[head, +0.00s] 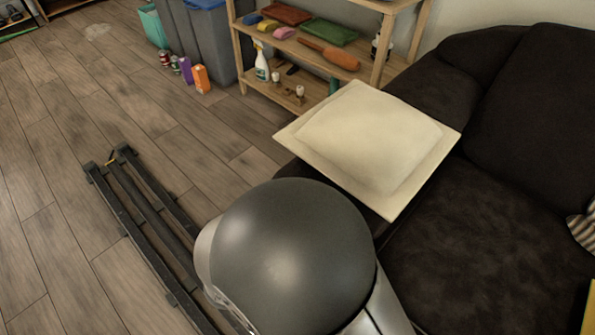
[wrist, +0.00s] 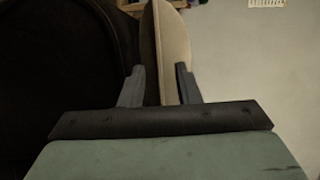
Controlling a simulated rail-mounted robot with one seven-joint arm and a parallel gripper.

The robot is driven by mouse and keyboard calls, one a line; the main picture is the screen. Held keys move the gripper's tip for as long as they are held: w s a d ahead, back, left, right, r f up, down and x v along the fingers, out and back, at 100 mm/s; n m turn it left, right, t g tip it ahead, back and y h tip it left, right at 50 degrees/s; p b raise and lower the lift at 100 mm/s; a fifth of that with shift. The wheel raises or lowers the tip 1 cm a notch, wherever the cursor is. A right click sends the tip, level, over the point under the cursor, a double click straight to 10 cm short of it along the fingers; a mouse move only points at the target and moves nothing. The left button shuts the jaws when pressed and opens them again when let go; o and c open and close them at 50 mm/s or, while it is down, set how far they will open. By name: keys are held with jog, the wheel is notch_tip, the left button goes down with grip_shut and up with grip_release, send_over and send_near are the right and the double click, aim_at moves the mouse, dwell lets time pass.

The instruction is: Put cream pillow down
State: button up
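The cream pillow (head: 368,138) is square with a flat rim and a raised middle. In the head view it lies roughly flat over the left end of the dark sofa (head: 480,240); I cannot tell whether it touches the sofa. In the wrist view the pillow (wrist: 174,50) stands edge-on between the two fingers of my gripper (wrist: 160,85), which appear to press on both of its faces. In the head view my grey arm covers the gripper and the near side of the pillow's surroundings.
A wooden shelf (head: 300,50) with cleaning things stands behind the pillow. Grey bins (head: 205,40) and several bottles and cans stand left of it. A dark rail frame (head: 150,225) lies on the wooden floor. The sofa seat is mostly clear; a striped item (head: 583,228) sits far right.

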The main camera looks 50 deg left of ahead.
jog(key=shift+v, duration=1.45)
jog(key=w+d+r+m+g+h+p, duration=0.2)
jog(key=w+d+r+m+h+p, duration=0.1)
jog(key=w+d+r+m+h, duration=0.25)
jog(key=w+d+r+m+g+h+p, duration=0.25)
jog(key=w+d+m+h+p, duration=0.2)
jog(key=d+m, duration=0.35)
jog(key=w+d+r+m+g+h+p, duration=0.1)
jog(key=w+d+r+m+h+p, duration=0.1)
jog(key=w+d+r+m+h, duration=0.5)
jog(key=s+d+r+m+g+y+p, duration=0.1)
jog(key=s+d+r+m+g+p, duration=0.2)
jog(key=d+m, duration=0.4)
jog(key=d+r+m+g+y+p, duration=0.2)
jog(key=d+m+g+p, duration=0.25)
jog(key=d+m, duration=0.2)
jog(key=s+d+r+m+g+y+p, duration=0.1)
jog(key=s+d+r+m+g+p, duration=0.2)
jog(key=d+m, duration=0.35)
jog(key=s+d+r+m+y+p, duration=0.1)
jog(key=d+r+m+y+p, duration=0.1)
jog(key=m, duration=0.6)
jog(key=s+d+r+m+g+y+p, duration=0.1)
jog(key=d+r+m+y+p, duration=0.1)
jog(key=r+m+y+p, duration=0.2)
jog(key=r+m+p, duration=0.1)
jog(key=m, duration=0.2)
jog(key=shift+r+m+y, duration=0.3)
jog(key=shift+m+y, duration=0.05)
jog(key=shift+y, duration=0.05)
